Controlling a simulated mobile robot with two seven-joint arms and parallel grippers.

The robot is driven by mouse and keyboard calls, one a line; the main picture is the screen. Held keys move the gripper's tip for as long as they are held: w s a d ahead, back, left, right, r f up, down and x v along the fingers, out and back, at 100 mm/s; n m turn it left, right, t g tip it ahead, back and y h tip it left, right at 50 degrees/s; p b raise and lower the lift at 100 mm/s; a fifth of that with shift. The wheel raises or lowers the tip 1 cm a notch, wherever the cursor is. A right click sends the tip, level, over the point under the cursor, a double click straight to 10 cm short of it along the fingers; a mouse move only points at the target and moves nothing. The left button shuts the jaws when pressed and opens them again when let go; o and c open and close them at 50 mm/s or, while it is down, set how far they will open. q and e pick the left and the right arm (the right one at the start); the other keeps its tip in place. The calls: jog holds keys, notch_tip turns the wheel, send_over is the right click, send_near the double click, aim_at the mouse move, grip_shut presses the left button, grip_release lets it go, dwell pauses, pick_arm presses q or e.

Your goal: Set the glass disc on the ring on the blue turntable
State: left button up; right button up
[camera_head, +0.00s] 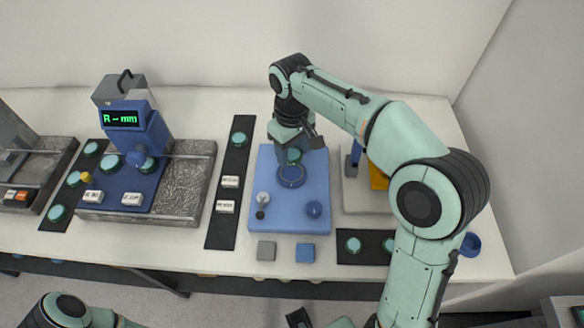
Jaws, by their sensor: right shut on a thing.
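The blue turntable (291,174) is a round piece on a light-blue base plate (272,217) in the middle of the bench. Its ring is a dark blue rim seen from above. My right gripper (291,156) points down just behind the turntable and is shut on a small teal glass disc (294,155). The fingers partly hide the disc, and I cannot tell whether it touches anything below.
A black strip (235,160) with a teal disc and labels lies left of the plate. Further left stands an instrument with a green-lit display (121,118). A grey block (266,250) and a blue block (305,252) lie in front. My right arm covers much of the right side.

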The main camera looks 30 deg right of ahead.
aim_at(292, 174)
pick_arm(q)
jog(key=shift+s+f+b, duration=0.25)
jog(key=shift+f+b, duration=0.2)
jog(key=shift+f, duration=0.1)
pick_arm(e)
jog(key=shift+f, duration=3.15)
jog(key=shift+s+f+b, duration=0.25)
jog(key=shift+f+b, duration=0.05)
jog(key=shift+f, duration=0.45)
pick_arm(q)
jog(key=shift+s+f, duration=0.2)
jog(key=shift+f, duration=0.15)
pick_arm(e)
jog(key=o, duration=1)
jog(key=shift+o, duration=0.2)
jog(key=shift+a, duration=0.1)
jog(key=shift+w+r, duration=0.1)
jog(key=shift+r, duration=0.3)
jog(key=r+p, duration=0.3)
jog(key=r, duration=0.9)
jog(key=shift+w+r, duration=0.1)
jog(key=shift+w, duration=0.1)
pick_arm(q)
jog(key=r, duration=0.1)
jog(key=w+r, duration=0.1)
jog(key=r, duration=0.1)
jog(key=shift+w+r, duration=0.2)
jog(key=shift+w, duration=0.1)
pick_arm(e)
jog(key=shift+r, duration=0.25)
